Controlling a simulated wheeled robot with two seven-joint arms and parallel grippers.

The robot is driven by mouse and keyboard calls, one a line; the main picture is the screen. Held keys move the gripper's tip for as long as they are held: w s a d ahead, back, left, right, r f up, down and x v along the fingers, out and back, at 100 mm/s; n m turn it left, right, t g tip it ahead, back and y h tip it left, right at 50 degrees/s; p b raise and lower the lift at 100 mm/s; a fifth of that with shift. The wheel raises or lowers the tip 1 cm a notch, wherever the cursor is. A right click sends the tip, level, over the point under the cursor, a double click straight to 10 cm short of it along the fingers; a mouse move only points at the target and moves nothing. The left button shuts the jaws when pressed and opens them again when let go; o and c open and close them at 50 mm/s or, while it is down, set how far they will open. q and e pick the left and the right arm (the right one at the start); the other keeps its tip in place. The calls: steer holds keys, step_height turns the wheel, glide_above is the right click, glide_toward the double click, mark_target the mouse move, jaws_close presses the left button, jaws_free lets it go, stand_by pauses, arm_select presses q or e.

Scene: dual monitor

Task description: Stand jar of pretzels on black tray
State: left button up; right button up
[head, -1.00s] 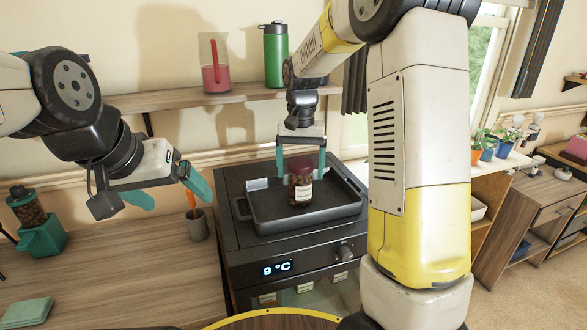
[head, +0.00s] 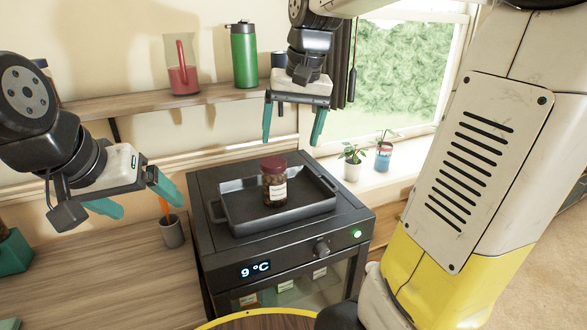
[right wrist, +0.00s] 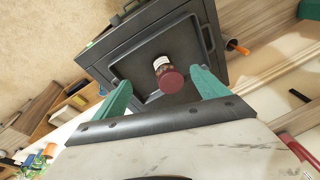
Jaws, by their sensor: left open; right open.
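The jar of pretzels (head: 274,184), dark with a red lid and white label, stands upright on the black tray (head: 305,207). The tray lies on top of a black oven-like appliance. My right gripper (head: 293,140) is open and empty above and behind the jar, apart from it. In the right wrist view the jar (right wrist: 167,77) shows beyond the open fingers, on the tray (right wrist: 196,60). My left gripper (head: 136,206) is open and empty over the wooden counter, left of the appliance.
The appliance (head: 225,252) shows 9 °C. A cup with an orange-handled tool (head: 172,232) stands left of it. A shelf (head: 150,106) holds a pink pitcher (head: 182,72) and green bottle (head: 244,55). Plants (head: 352,165) stand on the windowsill at right.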

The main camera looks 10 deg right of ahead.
steer(key=s+f+n+t, duration=0.1)
steer(key=s+f+t, duration=0.2)
steer(key=s, duration=1)
steer(key=shift+s+d+f+n+t+y, duration=0.3)
steer(key=shift+d+f+t+y, duration=0.05)
steer(key=shift+f+t+y, duration=0.1)
